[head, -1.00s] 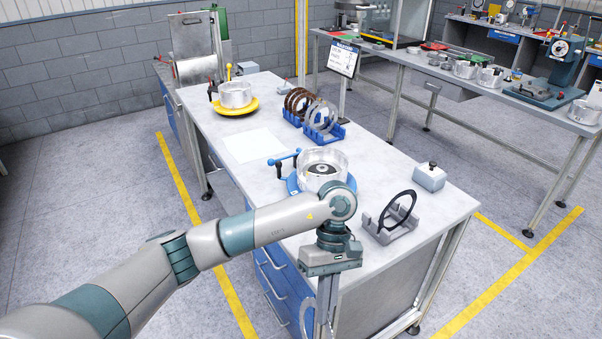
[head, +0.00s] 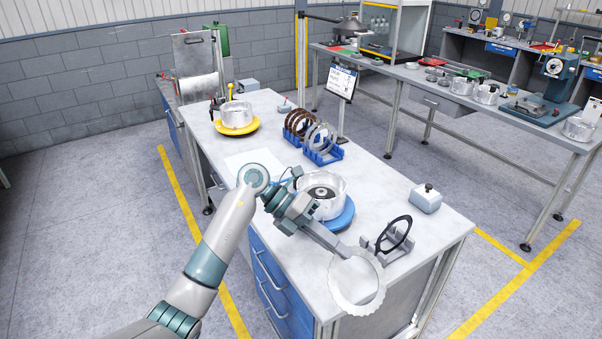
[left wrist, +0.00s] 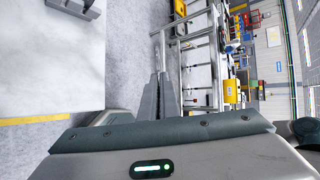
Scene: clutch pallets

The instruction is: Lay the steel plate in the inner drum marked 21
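My left gripper (head: 343,252) is shut on the rim of a steel plate (head: 336,293), a thin pale ring with a toothed edge. The plate hangs tilted with its face toward the head camera, over the near end of the bench. A silver drum (head: 336,201) stands on a blue round base (head: 343,219), behind and left of the plate and apart from it; my wrist hides part of it. Another silver drum (head: 236,112) stands on a yellow base (head: 237,129). No number is readable on either. The left wrist view shows the close-set fingers (left wrist: 160,92), not the plate clearly. My right gripper is out of view.
A black ring (head: 405,236) stands in a grey holder (head: 385,255) near the plate. A grey block with a knob (head: 425,201) is to the right. Blue racks (head: 325,155) hold brown and steel rings. A sign (head: 341,82) stands behind.

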